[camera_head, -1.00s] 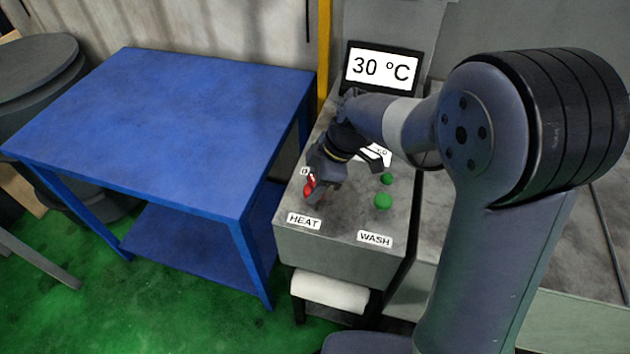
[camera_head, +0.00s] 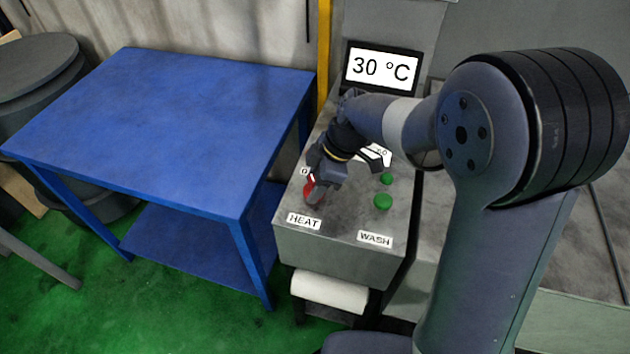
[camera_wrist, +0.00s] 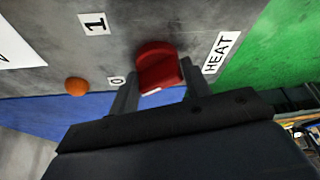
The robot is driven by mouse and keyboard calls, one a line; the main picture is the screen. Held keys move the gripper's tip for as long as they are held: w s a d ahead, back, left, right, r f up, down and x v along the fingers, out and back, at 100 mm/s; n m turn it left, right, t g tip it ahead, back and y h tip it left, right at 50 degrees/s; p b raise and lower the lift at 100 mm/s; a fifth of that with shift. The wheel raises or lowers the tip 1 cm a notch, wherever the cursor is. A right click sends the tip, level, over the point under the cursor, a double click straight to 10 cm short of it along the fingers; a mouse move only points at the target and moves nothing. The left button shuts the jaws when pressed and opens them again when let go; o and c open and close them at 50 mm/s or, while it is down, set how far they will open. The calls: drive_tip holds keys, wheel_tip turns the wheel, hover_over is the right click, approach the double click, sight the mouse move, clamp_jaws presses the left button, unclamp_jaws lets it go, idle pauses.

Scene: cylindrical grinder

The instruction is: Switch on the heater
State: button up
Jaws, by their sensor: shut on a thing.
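The red heater knob (camera_head: 310,188) stands on the grey control box above the HEAT label (camera_head: 304,221). My gripper (camera_head: 316,186) is at the knob and partly hides it. In the wrist view the red knob (camera_wrist: 158,64) sits between the two fingers of my gripper (camera_wrist: 160,90), which are shut on it. A label reading 1 (camera_wrist: 95,23) and one reading 0 (camera_wrist: 117,82) lie near the knob. The display (camera_head: 381,67) reads 30 °C.
Two green buttons (camera_head: 383,202) stand right of the knob, above the WASH label (camera_head: 375,238). An orange button (camera_wrist: 76,86) shows in the wrist view. A blue table (camera_head: 180,120) with a bare top stands left of the grey box (camera_head: 340,255).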

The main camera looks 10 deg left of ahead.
drive_tip(key=o, duration=0.9)
drive_tip(key=shift+o, duration=0.2)
drive_tip(key=shift+r, duration=0.1)
drive_tip(key=v, duration=1)
drive_tip(key=shift+d+r+b, duration=0.25)
drive_tip(key=shift+b, duration=0.05)
drive_tip(key=shift+w, duration=0.1)
